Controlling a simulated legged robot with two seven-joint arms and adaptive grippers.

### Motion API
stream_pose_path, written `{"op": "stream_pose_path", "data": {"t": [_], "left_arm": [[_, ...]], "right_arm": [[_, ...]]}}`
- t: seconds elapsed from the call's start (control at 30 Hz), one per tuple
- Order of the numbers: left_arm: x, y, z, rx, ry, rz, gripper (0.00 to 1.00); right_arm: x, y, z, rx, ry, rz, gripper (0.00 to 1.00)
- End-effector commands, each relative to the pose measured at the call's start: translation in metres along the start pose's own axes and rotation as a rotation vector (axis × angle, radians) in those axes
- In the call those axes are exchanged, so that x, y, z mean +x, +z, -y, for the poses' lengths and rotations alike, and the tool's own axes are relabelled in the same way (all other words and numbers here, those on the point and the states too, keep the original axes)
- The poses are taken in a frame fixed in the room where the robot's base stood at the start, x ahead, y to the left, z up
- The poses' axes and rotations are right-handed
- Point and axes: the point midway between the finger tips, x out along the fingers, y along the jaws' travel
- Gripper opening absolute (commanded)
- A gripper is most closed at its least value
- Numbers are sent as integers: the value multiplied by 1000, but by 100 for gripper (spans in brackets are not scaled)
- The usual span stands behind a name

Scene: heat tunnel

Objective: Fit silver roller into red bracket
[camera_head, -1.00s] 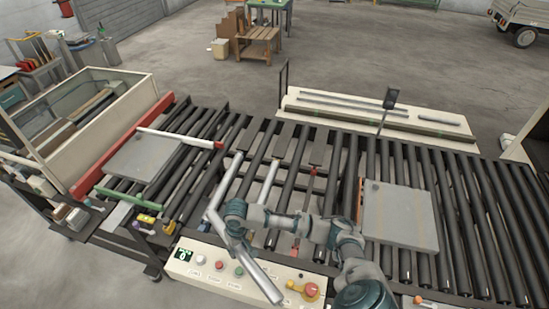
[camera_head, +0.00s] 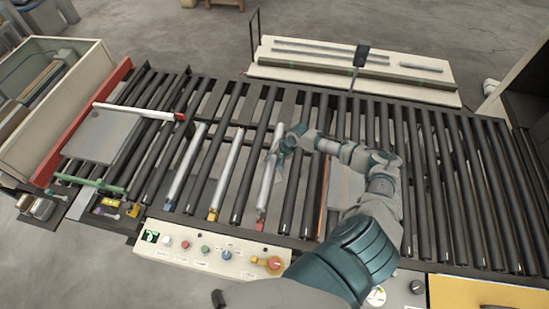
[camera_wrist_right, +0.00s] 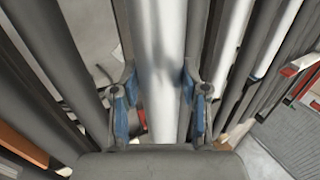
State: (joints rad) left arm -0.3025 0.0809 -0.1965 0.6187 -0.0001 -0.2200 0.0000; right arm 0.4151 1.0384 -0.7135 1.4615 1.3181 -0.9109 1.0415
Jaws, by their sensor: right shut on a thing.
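The silver roller (camera_head: 268,180) lies lengthwise between the dark rollers of the conveyor. The red bracket (camera_head: 261,226) shows at its near end. The roller's near end is at or just above this bracket; I cannot tell whether it is seated. My right gripper (camera_head: 279,152) is shut on the upper part of the roller. In the right wrist view the gripper's blue-padded fingers (camera_wrist_right: 160,100) stand on both sides of the silver roller (camera_wrist_right: 160,40).
Two other silver rollers lie to the left, one by a blue bracket (camera_head: 169,205) and one by a yellow bracket (camera_head: 213,215). A control panel (camera_head: 205,252) with buttons runs along the front edge. A grey plate (camera_head: 345,185) lies right, partly behind my arm.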

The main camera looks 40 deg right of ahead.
Motion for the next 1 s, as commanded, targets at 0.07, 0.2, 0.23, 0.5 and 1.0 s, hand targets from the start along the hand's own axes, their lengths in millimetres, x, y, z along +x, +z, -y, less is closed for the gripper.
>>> {"op": "stream_pose_path", "data": {"t": [0.07, 0.2, 0.23, 0.5, 1.0], "left_arm": [[0, 1, -1, 2, 1, 2, 0], [0, 1, -2, 4, 2, 1, 0], [0, 1, -2, 4, 2, 1, 0], [-6, -2, -1, 4, 2, -2, 0], [12, -3, -3, 3, 4, -5, 0]], "right_arm": [[0, -2, 0, 4, -5, -2, 0], [0, -4, -1, 3, -6, 1, 0], [0, -4, -2, 4, -7, 1, 0], [-1, -4, -3, 5, -8, 4, 0], [36, -1, -18, 5, -6, 2, 0]]}}
